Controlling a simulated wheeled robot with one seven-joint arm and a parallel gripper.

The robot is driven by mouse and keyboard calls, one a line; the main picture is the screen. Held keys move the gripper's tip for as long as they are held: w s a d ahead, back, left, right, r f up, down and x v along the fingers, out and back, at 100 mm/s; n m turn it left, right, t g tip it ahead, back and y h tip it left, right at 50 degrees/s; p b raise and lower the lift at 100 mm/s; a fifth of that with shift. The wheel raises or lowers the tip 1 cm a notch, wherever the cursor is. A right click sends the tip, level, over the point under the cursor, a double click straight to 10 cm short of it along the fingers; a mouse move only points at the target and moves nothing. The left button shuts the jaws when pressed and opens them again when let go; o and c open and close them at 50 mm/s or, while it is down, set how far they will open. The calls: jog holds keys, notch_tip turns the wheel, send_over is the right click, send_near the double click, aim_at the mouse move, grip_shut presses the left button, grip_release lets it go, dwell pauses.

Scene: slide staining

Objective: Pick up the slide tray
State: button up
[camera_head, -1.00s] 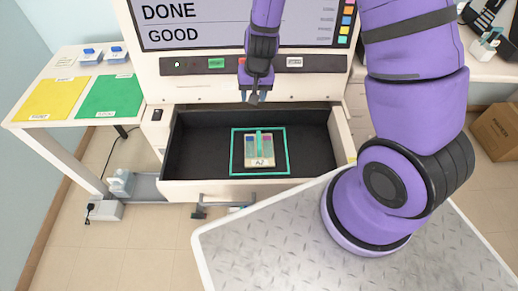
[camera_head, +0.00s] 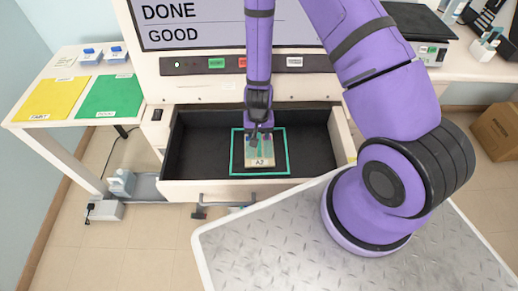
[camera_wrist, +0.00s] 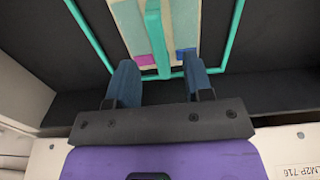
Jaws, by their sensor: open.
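The slide tray (camera_head: 260,159) lies in the open black drawer, inside a teal square outline. It is a pale tray with slides and a label at its front. In the wrist view the tray (camera_wrist: 185,30) shows a teal handle bar (camera_wrist: 154,35) down its middle, with a pink patch and a blue patch at its near end. My gripper (camera_head: 260,136) is over the rear part of the tray and hides some of it. In the wrist view my gripper (camera_wrist: 158,72) is open, with one finger on each side of the handle's line. I cannot tell whether the fingers touch the tray.
The drawer's walls (camera_head: 335,135) surround the tray, with bare black floor left and right of it. The machine's front panel with buttons (camera_head: 216,63) stands behind. A side table with a yellow mat (camera_head: 45,98) and green mat (camera_head: 110,97) is at left.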

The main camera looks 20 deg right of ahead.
aim_at(259, 145)
jog(key=shift+f, duration=3.25)
jog(key=shift+s, duration=0.1)
grip_shut()
